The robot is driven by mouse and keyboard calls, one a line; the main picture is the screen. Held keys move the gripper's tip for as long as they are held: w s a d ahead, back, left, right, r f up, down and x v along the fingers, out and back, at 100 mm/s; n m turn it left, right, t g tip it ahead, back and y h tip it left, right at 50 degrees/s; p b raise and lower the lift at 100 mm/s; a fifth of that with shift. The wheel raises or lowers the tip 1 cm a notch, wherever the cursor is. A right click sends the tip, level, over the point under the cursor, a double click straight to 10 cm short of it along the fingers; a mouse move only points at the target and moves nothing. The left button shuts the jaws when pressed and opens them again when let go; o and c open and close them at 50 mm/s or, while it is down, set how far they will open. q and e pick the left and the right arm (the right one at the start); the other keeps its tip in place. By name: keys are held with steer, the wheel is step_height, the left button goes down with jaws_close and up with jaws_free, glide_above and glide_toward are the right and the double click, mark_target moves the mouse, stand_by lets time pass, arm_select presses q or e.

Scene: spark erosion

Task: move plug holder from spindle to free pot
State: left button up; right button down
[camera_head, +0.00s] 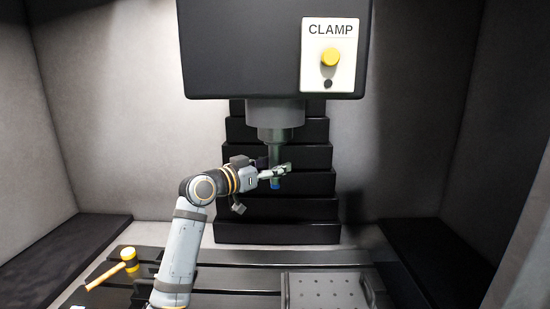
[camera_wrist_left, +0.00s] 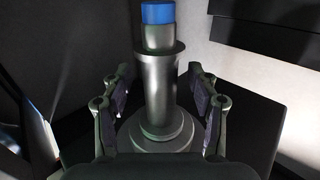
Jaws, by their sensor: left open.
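The spindle (camera_head: 275,114) hangs below the dark machine head. A metallic plug holder (camera_head: 275,153) with a blue end (camera_head: 275,184) hangs under it, upright. My left gripper (camera_head: 283,170) is at the lower part of the holder. In the left wrist view the grey holder (camera_wrist_left: 157,85), with its collar and blue end (camera_wrist_left: 158,12), stands between the two open fingers of my left gripper (camera_wrist_left: 160,100). Gaps show on both sides of it. No free pot can be made out. My right gripper is not in view.
A yellow-handled mallet (camera_head: 112,271) lies on the slotted table (camera_head: 225,278) at left. A grey plate with holes (camera_head: 325,291) sits at front right. Stepped black covers (camera_head: 245,208) stand behind the spindle.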

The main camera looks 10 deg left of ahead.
arm_select(q)
steer(key=shift+w+d, duration=0.2)
steer(key=shift+w, duration=0.2)
jaws_close()
steer(key=shift+w+d+f, duration=0.1)
steer(key=shift+f, duration=0.2)
stand_by(1.2)
